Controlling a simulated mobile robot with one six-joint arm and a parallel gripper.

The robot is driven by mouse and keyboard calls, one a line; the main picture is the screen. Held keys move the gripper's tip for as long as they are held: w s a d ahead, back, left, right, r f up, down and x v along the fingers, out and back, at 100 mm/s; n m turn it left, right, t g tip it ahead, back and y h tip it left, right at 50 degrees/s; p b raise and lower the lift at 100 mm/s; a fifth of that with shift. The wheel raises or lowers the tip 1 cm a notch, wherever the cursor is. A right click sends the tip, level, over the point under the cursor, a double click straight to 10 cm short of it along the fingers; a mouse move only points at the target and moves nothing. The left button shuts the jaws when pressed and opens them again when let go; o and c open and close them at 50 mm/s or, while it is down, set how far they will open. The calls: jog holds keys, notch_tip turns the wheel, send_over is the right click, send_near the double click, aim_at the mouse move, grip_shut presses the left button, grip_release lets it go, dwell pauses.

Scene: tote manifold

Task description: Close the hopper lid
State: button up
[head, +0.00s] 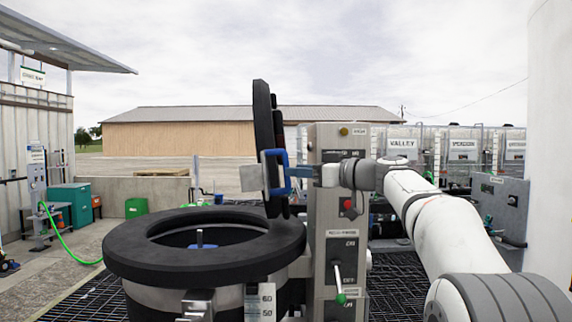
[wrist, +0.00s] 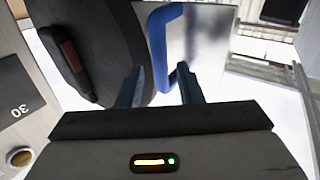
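The hopper (head: 130,250) stands at front left, its thick black rim open at the top. The black lid (head: 262,125) stands upright at the hopper's back right; it also shows in the wrist view (wrist: 105,35). A blue handle (head: 270,158) sits beside the lid on a pale metal plate (head: 249,178). In the wrist view the blue handle (wrist: 159,45) reaches down toward the space between the fingertips. My gripper (wrist: 160,78) is open, with a finger on each side of the handle's near end. I cannot tell whether either finger touches it.
A grey control column (head: 338,215) with switches and a green-tipped lever (head: 341,298) stands right of the hopper, close to my arm. Caged totes (head: 462,150) stand behind at right. A low wall (head: 130,175) runs behind at left. Dark grating covers the floor.

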aim_at(286, 187)
jog(key=shift+p+x, duration=0.75)
jog(key=shift+x, duration=1.45)
jog(key=shift+c, duration=0.3)
grip_shut()
